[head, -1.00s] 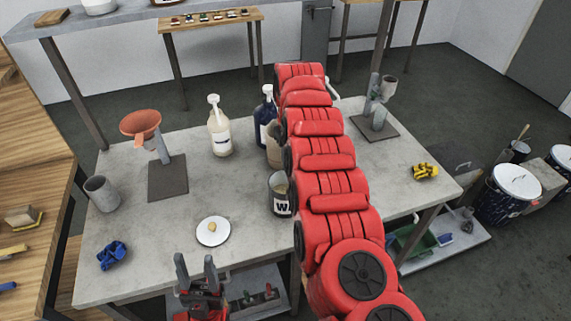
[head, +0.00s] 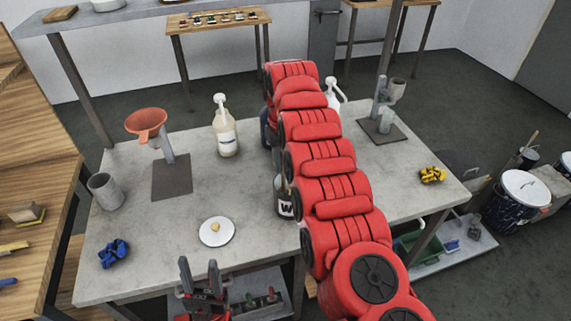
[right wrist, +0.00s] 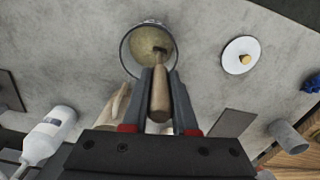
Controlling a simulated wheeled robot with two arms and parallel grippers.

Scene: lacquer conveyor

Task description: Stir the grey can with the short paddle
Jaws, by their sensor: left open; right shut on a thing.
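The grey can (head: 284,203) stands on the grey table, partly hidden behind my right arm in the head view. In the right wrist view the open can (right wrist: 140,48) shows yellowish contents. The short paddle (right wrist: 159,92) has a wooden handle, held lengthwise between the fingers of my right gripper (right wrist: 159,80). Its dark far end lies within the can's mouth; how deep it dips I cannot tell. The right gripper is hidden in the head view. My left gripper (head: 202,278) is open and empty at the table's front edge.
A white plate (head: 216,238) with a small yellowish lump lies left of the can. A pump bottle (head: 225,130), an orange funnel on a stand (head: 147,123), a grey cup (head: 104,190) and a blue item (head: 114,253) are further left. A yellow item (head: 432,175) lies at right.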

